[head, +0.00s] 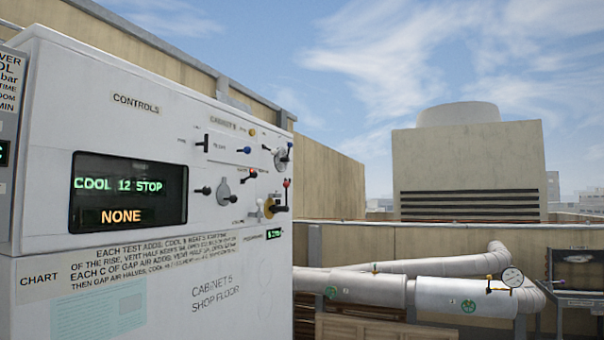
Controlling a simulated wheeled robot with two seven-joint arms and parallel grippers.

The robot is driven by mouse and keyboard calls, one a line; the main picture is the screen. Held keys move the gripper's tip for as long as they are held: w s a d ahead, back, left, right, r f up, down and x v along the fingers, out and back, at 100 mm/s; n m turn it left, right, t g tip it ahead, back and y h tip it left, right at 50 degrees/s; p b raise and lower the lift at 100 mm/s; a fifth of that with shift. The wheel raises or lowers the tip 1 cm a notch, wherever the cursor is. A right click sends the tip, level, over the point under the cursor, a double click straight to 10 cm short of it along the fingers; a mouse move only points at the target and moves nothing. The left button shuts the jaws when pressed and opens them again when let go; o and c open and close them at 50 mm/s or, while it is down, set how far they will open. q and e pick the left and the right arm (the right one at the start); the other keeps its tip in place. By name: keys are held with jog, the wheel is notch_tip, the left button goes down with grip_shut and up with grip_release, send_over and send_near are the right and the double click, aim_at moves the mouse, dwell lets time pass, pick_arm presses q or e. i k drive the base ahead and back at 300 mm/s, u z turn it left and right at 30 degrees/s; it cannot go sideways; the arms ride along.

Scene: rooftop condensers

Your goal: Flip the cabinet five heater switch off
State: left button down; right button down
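A white control cabinet (150,240) fills the left of the head view, lettered "CABINET 5 SHOP FLOOR". Its panel carries a black upright switch (206,143), a blue-tipped lever (244,150), a grey dial with a dark red-tipped lever (223,190), and a yellow-based red-handled switch (272,205). A small white toggle (259,210) stands beside that. The small labels are too blurred to tell which one is the heater switch. A dark display (130,192) reads "COOL 12 STOP" and "NONE". Neither gripper shows.
A chart of printed instructions (130,262) is on the cabinet below the display. A large louvred unit (468,165) stands behind.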

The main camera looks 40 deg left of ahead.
aim_at(254, 175)
jog(key=u, duration=0.1)
jog(key=i, duration=2.3)
jog(key=u, duration=1.75)
jog(key=i, duration=1.1)
jog(key=u, duration=1.2)
